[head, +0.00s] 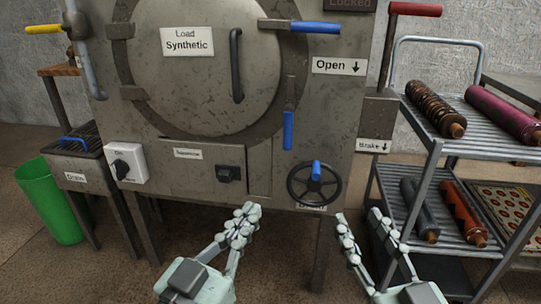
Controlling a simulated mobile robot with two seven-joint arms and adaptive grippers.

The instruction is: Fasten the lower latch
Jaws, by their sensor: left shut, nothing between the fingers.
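The lower latch has a blue handle (288,131) that hangs straight down at the lower right of the round door (200,75). The upper latch's blue handle (316,27) points out to the right. The door looks closed. My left gripper (250,209) is shut and empty, below the machine's lower panel and well below the lower latch. My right gripper (358,216) is open and empty, to the right of the handwheel and below the brake label. Neither gripper touches a latch.
A handwheel with a blue knob (316,170) sits below the lower latch. A red-handled lever (415,9) stands at the machine's right side. A cart (447,147) with several rollers is at right. A green bin (48,205) is at left. Floor is open in front.

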